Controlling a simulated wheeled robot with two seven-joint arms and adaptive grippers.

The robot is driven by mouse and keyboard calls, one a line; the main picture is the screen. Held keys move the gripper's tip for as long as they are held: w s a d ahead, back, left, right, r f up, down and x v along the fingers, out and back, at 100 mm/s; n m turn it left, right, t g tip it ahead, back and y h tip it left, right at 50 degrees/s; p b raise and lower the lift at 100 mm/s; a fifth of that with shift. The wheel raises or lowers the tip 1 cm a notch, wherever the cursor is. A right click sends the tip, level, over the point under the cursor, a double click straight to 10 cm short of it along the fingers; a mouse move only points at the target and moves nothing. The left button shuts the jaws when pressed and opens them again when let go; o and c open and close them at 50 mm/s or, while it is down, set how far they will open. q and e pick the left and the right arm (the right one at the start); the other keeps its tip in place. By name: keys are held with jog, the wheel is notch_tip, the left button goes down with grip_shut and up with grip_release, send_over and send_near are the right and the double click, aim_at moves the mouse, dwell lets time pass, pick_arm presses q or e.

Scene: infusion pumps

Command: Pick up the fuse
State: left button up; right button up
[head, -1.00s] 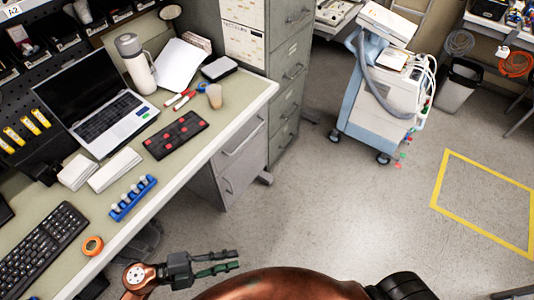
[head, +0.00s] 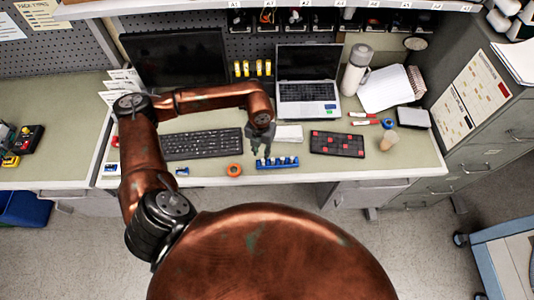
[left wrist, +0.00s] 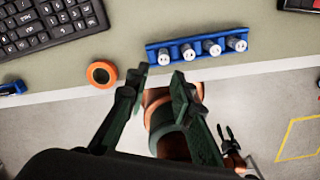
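A blue rack (head: 277,163) lies near the front edge of the desk and holds several small whitish cylinders that look like fuses. In the left wrist view the rack (left wrist: 196,60) is just beyond the fingertips, and a fuse (left wrist: 164,54) sits at its left end. My left gripper (head: 264,152) hangs over the desk edge by the left part of the rack. In the left wrist view its fingers (left wrist: 157,83) are apart with nothing between them. My right gripper (left wrist: 228,136) shows small over the floor, its fingers apart; it is outside the head view.
An orange tape roll (head: 234,170) and a keyboard (head: 203,144) lie left of the rack. Behind are a white box (head: 289,133), a laptop (head: 307,92) and a flask (head: 356,68).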

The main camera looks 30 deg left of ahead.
aim_at(263, 160)
pick_arm(q)
jog(key=f, duration=0.2)
jog(key=f+p, duration=0.1)
jog(key=f, duration=0.3)
jog(key=shift+w+d+f+p, duration=0.15)
jog(key=shift+w+d+p, duration=0.05)
jog(key=shift+w+p, duration=0.15)
jog(key=shift+f, duration=0.55)
jog(key=shift+c, duration=0.7)
grip_shut()
